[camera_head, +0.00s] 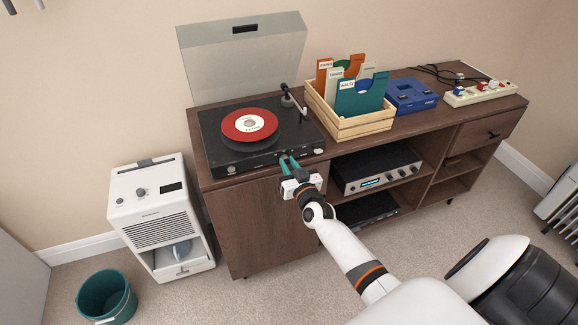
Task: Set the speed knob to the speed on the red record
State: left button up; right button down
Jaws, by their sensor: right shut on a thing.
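The red record (250,125) lies flat on the platter of the black turntable (217,140), whose clear lid stands open. Its white label (249,123) bears small dark print that I cannot read for sure. My right gripper (289,162) reaches the turntable's front control strip, right of its middle. Its teal fingers are shut on a small control there, which appears to be the speed knob. The fingers hide the knob, so its setting does not show. The tonearm (293,100) is at the right of the record.
A wooden crate (349,127) of record sleeves stands right of the turntable, then a blue device (411,96) and a cream control box (482,93). An amplifier (376,167) sits on the shelf below. A white dehumidifier (160,215) and teal bucket (106,297) stand at the left.

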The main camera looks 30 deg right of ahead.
jog(key=m+b, duration=0.1)
jog(key=m, duration=0.5)
jog(key=shift+f+m, duration=0.1)
jog(key=shift+m, duration=0.3)
dwell(0.3)
jog(key=c, duration=1.3)
grip_release()
jog(key=shift+o, duration=0.2)
jog(key=shift+s, duration=0.1)
jog(key=s+a, duration=0.2)
jog(key=s, duration=0.9)
jog(key=shift+s+a+f, duration=0.2)
jog(key=shift+s, duration=0.1)
